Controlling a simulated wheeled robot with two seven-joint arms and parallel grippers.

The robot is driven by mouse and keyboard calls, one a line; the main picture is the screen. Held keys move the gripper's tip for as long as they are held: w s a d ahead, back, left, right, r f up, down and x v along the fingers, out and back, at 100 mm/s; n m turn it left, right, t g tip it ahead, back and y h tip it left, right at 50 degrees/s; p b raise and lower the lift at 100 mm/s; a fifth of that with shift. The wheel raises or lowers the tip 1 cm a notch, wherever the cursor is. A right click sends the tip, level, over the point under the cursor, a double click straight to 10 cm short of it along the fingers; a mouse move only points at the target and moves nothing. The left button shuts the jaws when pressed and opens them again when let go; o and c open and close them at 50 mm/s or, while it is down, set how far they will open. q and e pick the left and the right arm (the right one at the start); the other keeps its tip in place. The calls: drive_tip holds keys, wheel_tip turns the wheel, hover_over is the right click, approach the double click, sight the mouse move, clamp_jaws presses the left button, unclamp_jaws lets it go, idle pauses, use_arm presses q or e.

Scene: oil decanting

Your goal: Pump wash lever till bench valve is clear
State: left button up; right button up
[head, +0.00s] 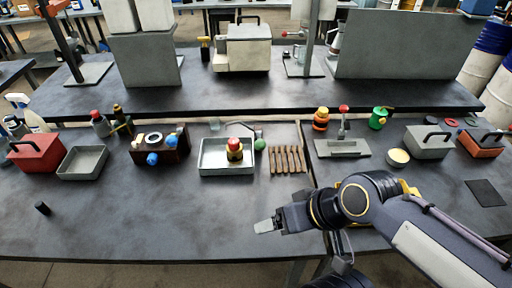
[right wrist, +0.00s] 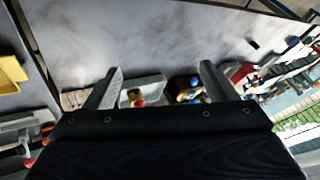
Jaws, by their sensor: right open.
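A metal tray (head: 213,168) stands at mid-table with the bench valve (head: 235,150) in it. The valve has a red top, a yellow band and a dark lower part; whether dirt is on it is too small to tell. A thin lever rod with a green ball (head: 259,144), likely the wash lever, reaches over the tray's back right. My right gripper (head: 268,226) is open and empty over the front of the table, apart from tray and lever. In the right wrist view, the tray (right wrist: 153,88) and valve (right wrist: 137,98) show between the fingers (right wrist: 161,76). My left gripper is out of view.
Several brown slats (head: 287,160) lie right of the tray, near a table seam. A small black cylinder (head: 42,208) stands front left. The table's front middle is otherwise clear.

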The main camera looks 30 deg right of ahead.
clamp_jaws()
idle(0.4)
idle(1.2)
